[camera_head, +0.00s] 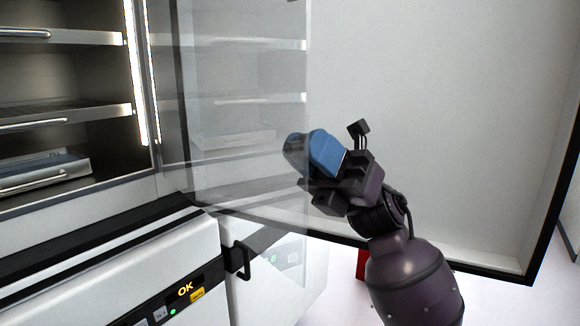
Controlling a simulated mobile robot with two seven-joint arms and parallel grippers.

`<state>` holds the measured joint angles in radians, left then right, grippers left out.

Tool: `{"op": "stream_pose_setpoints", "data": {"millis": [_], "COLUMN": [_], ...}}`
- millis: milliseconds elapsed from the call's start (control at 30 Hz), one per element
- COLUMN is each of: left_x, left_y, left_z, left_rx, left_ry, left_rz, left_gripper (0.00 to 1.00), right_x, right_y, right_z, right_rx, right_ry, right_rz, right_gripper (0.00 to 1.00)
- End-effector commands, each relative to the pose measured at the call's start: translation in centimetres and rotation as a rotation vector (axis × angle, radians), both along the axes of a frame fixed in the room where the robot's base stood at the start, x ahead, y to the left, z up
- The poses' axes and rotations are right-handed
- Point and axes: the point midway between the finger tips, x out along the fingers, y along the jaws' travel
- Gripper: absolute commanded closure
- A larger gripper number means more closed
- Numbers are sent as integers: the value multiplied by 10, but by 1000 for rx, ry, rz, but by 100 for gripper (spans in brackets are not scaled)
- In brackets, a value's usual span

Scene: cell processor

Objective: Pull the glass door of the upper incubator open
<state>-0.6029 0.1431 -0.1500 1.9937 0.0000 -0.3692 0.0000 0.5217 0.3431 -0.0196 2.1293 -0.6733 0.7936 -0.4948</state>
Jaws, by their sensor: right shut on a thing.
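The glass door (235,150) of the upper incubator is a clear pane. It stands swung out from the shelf opening, its free edge toward the right. The upper incubator (150,90) is at the left, with its lit shelves visible beside the pane. My right gripper (299,152), dark with a blue part, comes from the lower right and is shut on the free edge of the glass door. The exact contact is hidden by the fingers. My left gripper is not in view.
A large white outer door panel (450,110) with a black rim stands open behind my right arm. Below is a lower white unit with an OK display (185,290) and a black handle (238,262). Shelves hold a tray-like box (45,172).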

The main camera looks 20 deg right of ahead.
Motion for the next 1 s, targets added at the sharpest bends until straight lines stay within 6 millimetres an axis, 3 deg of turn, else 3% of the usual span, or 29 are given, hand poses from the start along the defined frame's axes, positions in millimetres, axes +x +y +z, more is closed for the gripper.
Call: {"op": "stream_pose_setpoints", "data": {"millis": [133,467,500,633,1000], "left_x": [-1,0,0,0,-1], "left_y": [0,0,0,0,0], "left_z": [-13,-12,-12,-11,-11], "left_rx": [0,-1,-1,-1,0], "left_ry": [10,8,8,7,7], "left_rz": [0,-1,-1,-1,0], "left_gripper": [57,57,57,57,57], "right_x": [9,9,9,9,8], "right_y": [-14,-17,-17,-17,-16], "right_z": [-3,0,0,0,0], "right_rx": [3,4,4,4,4], "right_ry": [3,3,3,3,1], "right_rz": [27,33,33,33,33], "right_gripper": [100,100,69,49,48]}}
